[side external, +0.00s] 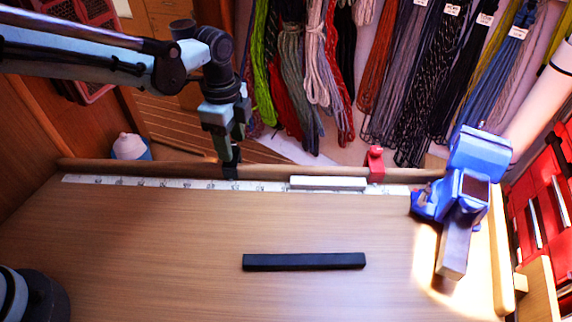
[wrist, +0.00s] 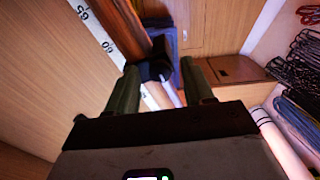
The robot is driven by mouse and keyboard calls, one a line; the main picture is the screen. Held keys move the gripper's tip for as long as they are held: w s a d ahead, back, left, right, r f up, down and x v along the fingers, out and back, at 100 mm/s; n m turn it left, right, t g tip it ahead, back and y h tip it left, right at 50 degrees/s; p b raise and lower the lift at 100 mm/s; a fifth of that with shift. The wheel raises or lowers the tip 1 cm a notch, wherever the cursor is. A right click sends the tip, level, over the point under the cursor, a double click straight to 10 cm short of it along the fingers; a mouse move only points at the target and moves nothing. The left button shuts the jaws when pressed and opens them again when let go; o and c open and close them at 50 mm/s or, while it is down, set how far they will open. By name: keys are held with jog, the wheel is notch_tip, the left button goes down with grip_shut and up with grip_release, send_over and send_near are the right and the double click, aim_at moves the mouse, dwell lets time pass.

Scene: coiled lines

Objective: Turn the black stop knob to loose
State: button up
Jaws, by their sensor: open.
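The black stop (side external: 230,173) sits on the rail at the back edge of the table, beside the white ruler strip. My gripper (side external: 231,150) is directly above it, pointing down. In the wrist view the black stop (wrist: 157,66) shows between the tips of my open gripper (wrist: 160,72), nearer the left finger. I cannot tell whether a finger touches it. The knob's turn position is too small and dark to make out. A red stop (side external: 376,164) sits farther right on the same rail.
A white bar (side external: 328,183) lies along the ruler (side external: 150,183) left of the red stop. A black bar (side external: 304,261) lies on the table. A blue vise (side external: 470,180) stands at the right. Coiled lines (side external: 300,70) hang behind.

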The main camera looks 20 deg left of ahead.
jog(key=shift+c, duration=0.2)
grip_shut()
